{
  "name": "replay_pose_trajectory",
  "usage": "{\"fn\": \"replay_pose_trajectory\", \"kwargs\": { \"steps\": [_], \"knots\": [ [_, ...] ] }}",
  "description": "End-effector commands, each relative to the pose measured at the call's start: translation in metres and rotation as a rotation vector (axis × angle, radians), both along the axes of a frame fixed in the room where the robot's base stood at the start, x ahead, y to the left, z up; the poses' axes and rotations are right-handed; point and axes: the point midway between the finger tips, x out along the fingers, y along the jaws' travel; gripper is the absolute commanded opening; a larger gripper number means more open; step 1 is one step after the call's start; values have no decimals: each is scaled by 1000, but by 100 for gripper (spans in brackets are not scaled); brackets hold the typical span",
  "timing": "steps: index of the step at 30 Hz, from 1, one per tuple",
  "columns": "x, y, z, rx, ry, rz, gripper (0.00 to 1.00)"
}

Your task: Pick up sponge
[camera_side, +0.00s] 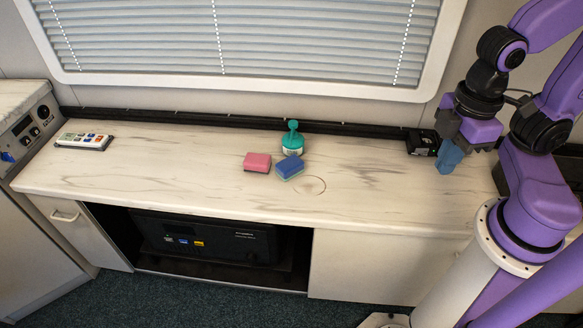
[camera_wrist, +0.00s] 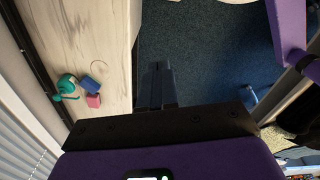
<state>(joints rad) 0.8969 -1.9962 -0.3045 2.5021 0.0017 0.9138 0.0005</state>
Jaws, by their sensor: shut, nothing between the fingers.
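Two sponges lie on the pale counter (camera_side: 370,175), close together. The pink sponge (camera_side: 257,162) is on the left and the blue sponge (camera_side: 290,167) is on the right in the side view. The wrist view also shows the blue sponge (camera_wrist: 90,82) and the pink sponge (camera_wrist: 93,101) at its left. My gripper (camera_side: 449,160) is above the counter's right end in the side view, well to the right of both sponges. Its fingers (camera_wrist: 158,86) are together and empty in the wrist view.
A remote-like device (camera_side: 84,140) lies at the far left and a black box (camera_side: 421,141) sits near my gripper. The window blinds (camera_side: 240,35) are behind. The counter between the sponges and my gripper is clear.

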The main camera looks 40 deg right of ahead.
Motion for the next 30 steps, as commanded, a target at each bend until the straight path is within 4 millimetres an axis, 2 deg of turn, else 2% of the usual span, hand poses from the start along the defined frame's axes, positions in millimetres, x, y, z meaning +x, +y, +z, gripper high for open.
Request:
{"fn": "replay_pose_trajectory", "kwargs": {
  "steps": [3, 11, 12, 20, 23, 26, 30],
  "knots": [
    [0, 0, 0, 0, 0, 0, 0],
    [0, 0, 0, 0, 0, 0, 85],
    [0, 0, 0, 0, 0, 0, 87],
    [1, 0, 0, 0, 0, -4, 87],
    [8, 6, 1, -5, -1, -49, 87],
    [26, 18, 2, -15, -5, -163, 87],
    [68, 41, 2, -37, -18, -418, 87]
  ]
}}
